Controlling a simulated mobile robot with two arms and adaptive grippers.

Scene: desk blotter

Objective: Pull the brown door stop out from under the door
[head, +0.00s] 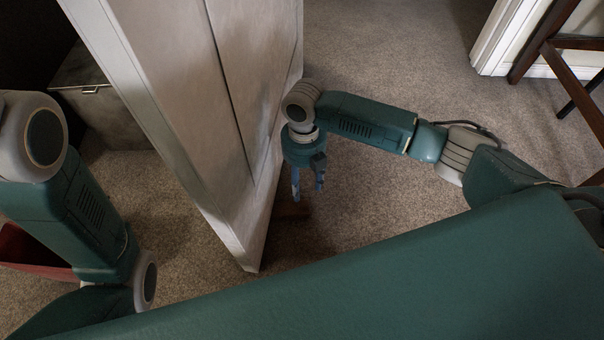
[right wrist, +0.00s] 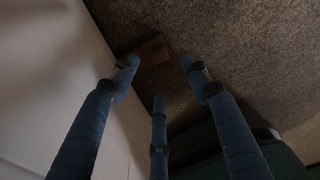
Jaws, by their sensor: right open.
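The brown door stop (head: 293,209) lies on the carpet at the foot of the white door (head: 225,110), partly behind my right gripper. In the right wrist view the door stop (right wrist: 153,50) is a dark brown block against the door's lower edge (right wrist: 62,85), beyond the fingertips. How much of it is under the door I cannot tell. My right gripper (head: 308,184) points down beside the door, above the stop. Its fingers (right wrist: 159,70) are spread and empty. My left arm shows at the left of the head view, but its gripper is not in view.
A grey metal box (head: 105,100) stands behind the door, and a red container (head: 32,250) is at the lower left. A dark wooden chair (head: 560,55) and a white door frame (head: 498,38) are at the upper right. Carpet (head: 400,60) right of the door is clear.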

